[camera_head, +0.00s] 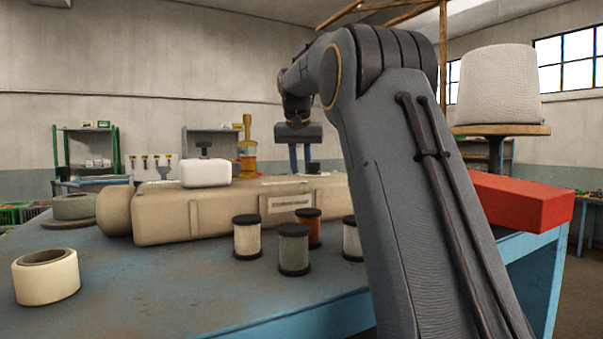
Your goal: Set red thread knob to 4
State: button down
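A beige machine body (240,212) with a label plate (290,203) lies along the blue table. My gripper (300,168) points down over the back of its top side. Its two blue fingers stand apart with a gap between them, and I see nothing held there. A small dark part (313,167) sits close beside the right fingertip; I cannot tell whether they touch. No red knob or number scale can be made out; my arm covers the machine's right end. A spool of red thread (314,230) stands in front of the machine.
Cream (247,238), grey-green (294,250) and white (352,240) spools stand near the red one. A tape roll (47,277) is at the front left of the blue table (180,290). A red block (520,202) lies at the right. The front left tabletop is mostly clear.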

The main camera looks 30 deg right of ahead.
jog(key=shift+s+d+n+t+y, duration=0.1)
jog(key=shift+n+t+y, duration=0.3)
jog(key=shift+n, duration=1)
jog(key=c, duration=1.6)
grip_release()
jog(key=b+v, duration=0.2)
jog(key=v, duration=0.5)
jog(key=shift+s+r, duration=0.1)
jog(key=shift+r, duration=0.3)
